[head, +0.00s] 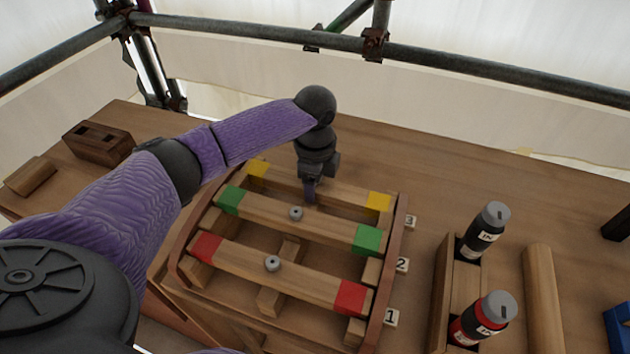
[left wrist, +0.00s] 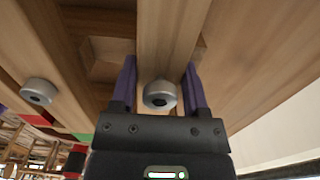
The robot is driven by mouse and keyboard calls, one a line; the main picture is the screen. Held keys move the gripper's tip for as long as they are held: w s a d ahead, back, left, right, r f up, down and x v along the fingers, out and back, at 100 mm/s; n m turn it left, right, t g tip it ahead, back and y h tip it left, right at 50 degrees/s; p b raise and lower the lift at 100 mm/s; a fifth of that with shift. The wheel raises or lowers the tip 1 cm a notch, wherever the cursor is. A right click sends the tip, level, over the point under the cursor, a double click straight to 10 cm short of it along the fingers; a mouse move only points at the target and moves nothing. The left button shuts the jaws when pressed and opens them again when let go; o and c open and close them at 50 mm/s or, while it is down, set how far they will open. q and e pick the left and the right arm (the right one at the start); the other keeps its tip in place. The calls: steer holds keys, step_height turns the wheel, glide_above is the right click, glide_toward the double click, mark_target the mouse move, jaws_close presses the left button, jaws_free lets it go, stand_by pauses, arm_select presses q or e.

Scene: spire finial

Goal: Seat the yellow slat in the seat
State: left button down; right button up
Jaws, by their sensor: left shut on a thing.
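The yellow slat (head: 345,192) is a wooden bar with yellow ends. The seat under the slat is mostly hidden, and I cannot tell whether the ends are fully down. My right gripper is not in view.
The green-ended slat (head: 330,228) and red-ended slat (head: 315,280) lie in the nearer rows, each with a grey knob. Bottles (head: 484,230) stand in a wooden holder (head: 442,290) at the right, beside a wooden roll (head: 543,300). Wooden blocks (head: 98,143) lie at the far left.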

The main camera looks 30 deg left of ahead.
arm_select(q)
steer(key=shift+c, duration=0.4)
jaws_free()
step_height(320, 180, up, 12)
steer(key=p, duration=0.4)
steer(key=shift+f, duration=0.15)
steer(key=shift+r, duration=0.2)
